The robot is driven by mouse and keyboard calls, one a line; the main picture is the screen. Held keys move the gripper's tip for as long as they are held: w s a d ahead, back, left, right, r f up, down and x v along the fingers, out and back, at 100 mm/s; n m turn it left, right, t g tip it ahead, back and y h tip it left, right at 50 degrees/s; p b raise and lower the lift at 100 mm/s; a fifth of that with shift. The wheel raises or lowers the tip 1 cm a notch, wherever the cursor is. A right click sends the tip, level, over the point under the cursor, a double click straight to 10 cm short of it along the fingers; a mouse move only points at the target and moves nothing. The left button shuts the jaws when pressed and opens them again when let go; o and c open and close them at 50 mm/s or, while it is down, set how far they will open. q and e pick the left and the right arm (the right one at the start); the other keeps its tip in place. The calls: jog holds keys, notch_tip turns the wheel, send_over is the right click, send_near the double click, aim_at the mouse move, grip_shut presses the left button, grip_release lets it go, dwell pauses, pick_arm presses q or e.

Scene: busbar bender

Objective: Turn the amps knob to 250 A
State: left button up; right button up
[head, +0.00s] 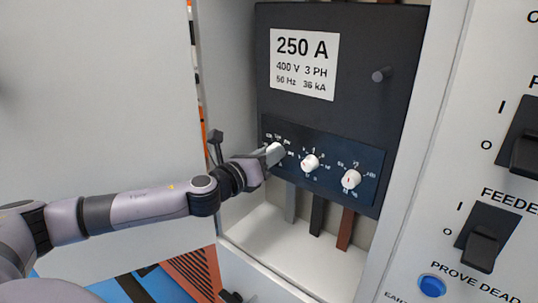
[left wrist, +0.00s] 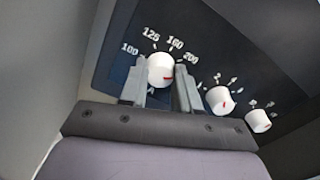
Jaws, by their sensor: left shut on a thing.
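The amps knob (left wrist: 161,68) is white and round, with 100, 125, 160 and 200 printed around it. Its red mark points right in the left wrist view, below the 200 label. Any number there is hidden behind a finger. My left gripper (head: 271,155) reaches the leftmost knob position on the dark panel (head: 335,190) and mostly covers the knob in the head view. In the left wrist view, its fingers (left wrist: 160,88) are on either side of the knob, shut on it. My right gripper is not identifiable.
Two more white knobs, a middle one (head: 310,163) and a right one (head: 351,179), sit close to the right. A "250 A" rating plate (head: 304,63) and a dark peg (head: 381,75) are above. Busbars (head: 317,215) hang below. Feeder switches (head: 484,237) are at far right.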

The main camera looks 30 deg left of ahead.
pick_arm(q)
jog(key=m, duration=0.5)
jog(key=shift+a+m, duration=0.1)
jog(key=shift+m, duration=0.6)
jog(key=o, duration=1.1)
jog(key=shift+c, duration=0.2)
jog(key=s+b, duration=0.2)
jog(key=s, duration=0.5)
jog(key=shift+a, duration=0.25)
